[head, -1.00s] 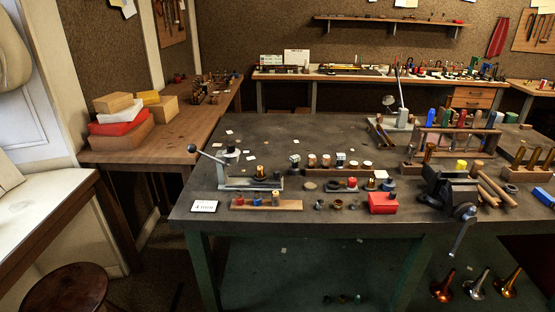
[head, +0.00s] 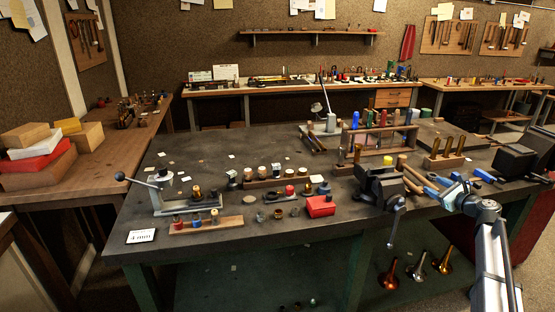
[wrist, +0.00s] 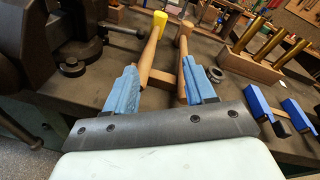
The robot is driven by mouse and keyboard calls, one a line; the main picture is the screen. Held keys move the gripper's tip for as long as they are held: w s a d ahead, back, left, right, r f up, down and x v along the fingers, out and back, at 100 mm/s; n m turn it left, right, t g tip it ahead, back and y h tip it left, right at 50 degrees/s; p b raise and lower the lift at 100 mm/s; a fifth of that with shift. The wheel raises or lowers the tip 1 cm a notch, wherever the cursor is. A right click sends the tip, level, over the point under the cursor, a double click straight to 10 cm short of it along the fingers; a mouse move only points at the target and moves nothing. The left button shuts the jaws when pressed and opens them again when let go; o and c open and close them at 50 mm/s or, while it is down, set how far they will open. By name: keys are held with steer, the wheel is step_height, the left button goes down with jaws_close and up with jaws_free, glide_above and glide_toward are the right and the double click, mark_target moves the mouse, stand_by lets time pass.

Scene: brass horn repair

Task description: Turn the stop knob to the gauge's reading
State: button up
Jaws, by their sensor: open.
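My gripper (head: 447,189) is at the right of the bench in the head view. In the wrist view its two light blue fingers (wrist: 162,78) stand apart; wooden handles show beyond and between them, and I cannot tell whether they touch. A grey lever fixture (head: 187,204) with a black ball-ended lever stands at the bench's front left, far from my gripper. A white card (head: 141,236) that seems to read "4 mm" lies in front of it. A stand (head: 328,122) with a pale round head and upright lever is at the back. The stop knob and gauge are too small to identify surely.
A dark vise (head: 380,188) stands left of my gripper. A wooden rack (head: 381,146) of coloured handles is behind it, and a block with brass rods (head: 444,161) is nearby. A red box (head: 320,206) and several small parts lie mid-bench. The bench's back left is mostly clear.

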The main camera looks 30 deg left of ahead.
steer(key=w+a+r+y, duration=0.2)
steer(key=a+r+y, duration=0.1)
steer(key=a+r, duration=0.7)
steer(key=s+a+r+n+g+y, duration=0.1)
steer(key=s+a+g, duration=0.25)
steer(key=a, duration=0.65)
steer(key=s+a+r+n+g+y, duration=0.15)
steer(key=s+a, duration=0.25)
steer(key=a, duration=0.6)
steer(key=n+g+h, duration=0.2)
steer(key=n+g, duration=0.4)
steer(key=g, duration=0.9)
glide_toward(162, 167)
steer(key=x, duration=1)
steer(key=shift+f, duration=0.35)
steer(key=c, duration=0.9)
steer(key=shift+c, duration=0.2)
